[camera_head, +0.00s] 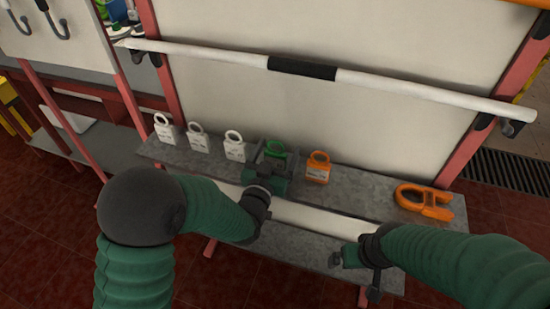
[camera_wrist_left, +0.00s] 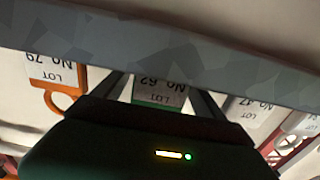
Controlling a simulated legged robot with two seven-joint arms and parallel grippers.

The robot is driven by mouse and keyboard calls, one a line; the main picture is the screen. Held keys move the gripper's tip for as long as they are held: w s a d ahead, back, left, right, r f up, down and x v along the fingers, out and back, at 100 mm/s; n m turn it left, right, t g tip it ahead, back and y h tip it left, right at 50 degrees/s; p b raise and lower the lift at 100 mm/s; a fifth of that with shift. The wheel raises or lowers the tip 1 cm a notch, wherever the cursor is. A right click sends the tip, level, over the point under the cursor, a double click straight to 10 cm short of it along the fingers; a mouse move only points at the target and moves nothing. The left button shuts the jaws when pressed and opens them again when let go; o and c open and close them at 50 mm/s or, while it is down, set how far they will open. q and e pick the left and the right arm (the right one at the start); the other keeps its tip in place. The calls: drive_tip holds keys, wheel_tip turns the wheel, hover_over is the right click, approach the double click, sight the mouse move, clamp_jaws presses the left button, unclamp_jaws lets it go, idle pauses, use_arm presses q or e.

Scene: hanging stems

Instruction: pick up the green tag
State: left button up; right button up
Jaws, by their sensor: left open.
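The green tag (camera_head: 275,149) stands on the grey shelf, between a white tag and an orange tag, partly hidden by my left gripper. My left gripper (camera_head: 270,160) is open at the green tag. In the left wrist view the green tag (camera_wrist_left: 160,93) has a label reading LOT No. 62, upside down, and it shows between the two spread fingers (camera_wrist_left: 163,97). I cannot tell whether either finger touches it. My right gripper (camera_head: 356,272) is low at the front of the shelf, away from the tags; its jaw opening is unclear.
White tags (camera_head: 234,152) stand left of the green tag, and an orange tag (camera_head: 318,172) stands close on its right. A larger orange clamp-like piece (camera_head: 424,203) lies at the shelf's right end. A white rail (camera_head: 220,57) crosses the panel above the grey shelf (camera_head: 360,190).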

use_arm(q)
drive_tip(key=shift+w+d+f, duration=0.1)
drive_tip(key=shift+w+d, duration=0.05)
drive_tip(key=shift+w, duration=0.2)
drive_tip(key=c, duration=1.7)
